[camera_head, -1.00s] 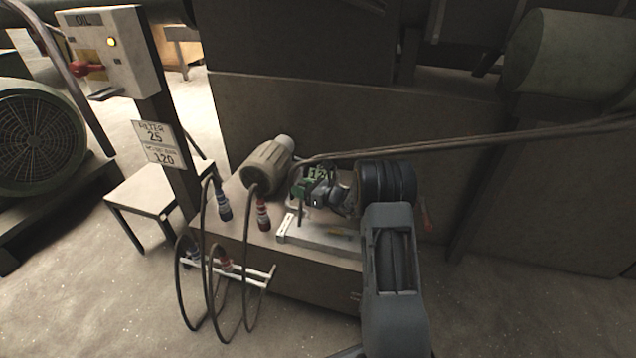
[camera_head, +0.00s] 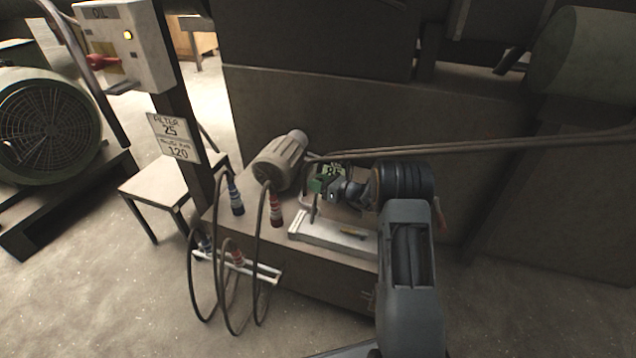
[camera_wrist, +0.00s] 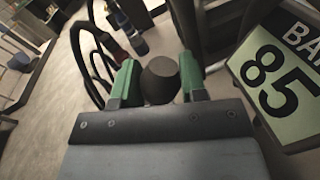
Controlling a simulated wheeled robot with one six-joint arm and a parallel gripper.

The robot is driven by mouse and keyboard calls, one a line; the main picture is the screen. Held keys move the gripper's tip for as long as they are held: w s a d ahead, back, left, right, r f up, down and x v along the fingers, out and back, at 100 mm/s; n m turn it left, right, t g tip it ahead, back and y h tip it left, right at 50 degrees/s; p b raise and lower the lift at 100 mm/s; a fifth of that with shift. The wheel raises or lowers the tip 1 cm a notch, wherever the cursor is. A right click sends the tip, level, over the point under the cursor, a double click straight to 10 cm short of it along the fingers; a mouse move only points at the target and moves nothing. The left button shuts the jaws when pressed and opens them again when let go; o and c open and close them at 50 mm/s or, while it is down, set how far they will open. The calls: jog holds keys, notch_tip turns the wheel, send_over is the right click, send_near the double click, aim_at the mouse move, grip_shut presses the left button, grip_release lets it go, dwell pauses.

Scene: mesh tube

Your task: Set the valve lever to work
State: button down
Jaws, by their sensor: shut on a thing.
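My gripper (camera_head: 322,187) is over the pump bench, in front of a small display. In the wrist view its two green fingers (camera_wrist: 158,82) are shut on a dark round knob (camera_wrist: 160,80). The knob looks like the end of the valve lever; the rest of it is hidden behind my gripper. The display (camera_wrist: 275,82) beside it reads 85, with part of the word BAR; it also shows in the head view (camera_head: 335,170).
A beige motor (camera_head: 280,160) and hoses with blue-banded (camera_head: 236,197) and red-banded (camera_head: 276,210) ends are left of my gripper. A white hose rack (camera_head: 262,279) fronts the bench. A sign (camera_head: 174,137) reads FILTER 25 and 120. An OIL box (camera_head: 125,45) has a lit yellow lamp.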

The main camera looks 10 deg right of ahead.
jog(key=c, duration=0.7)
grip_release()
jog(key=shift+w+f, duration=0.1)
jog(key=shift+w, duration=0.05)
jog(key=p+v, duration=0.3)
jog(key=v, duration=1.1)
